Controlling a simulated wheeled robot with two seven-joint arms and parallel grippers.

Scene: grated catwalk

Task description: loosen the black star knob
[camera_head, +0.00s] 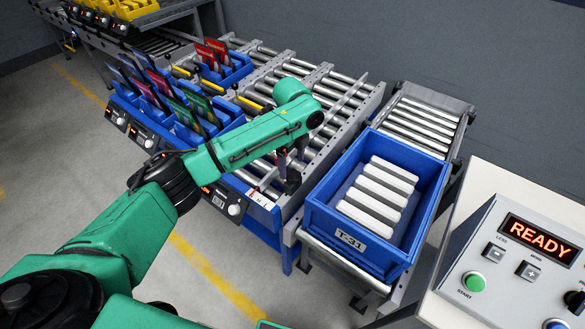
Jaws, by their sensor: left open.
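My left arm reaches in from the left over the roller conveyor. My left gripper (291,164) points down at the conveyor's front right corner, with its fingers open. A small dark piece (292,184) shows just below the fingertips; it looks like the black star knob, but its lobes are too small to make out. I cannot tell whether the fingers touch it or stand around it. Another black knob (575,300) is cut off by the right edge, on the grey control panel (480,255). My right gripper is not in view.
A blue crate (318,219) with several white bars stands right of the gripper. The panel reads READY and has a green button (474,282). Blue bins (190,138) with coloured cards line the conveyor (340,100) on the left. Grey floor lies in front.

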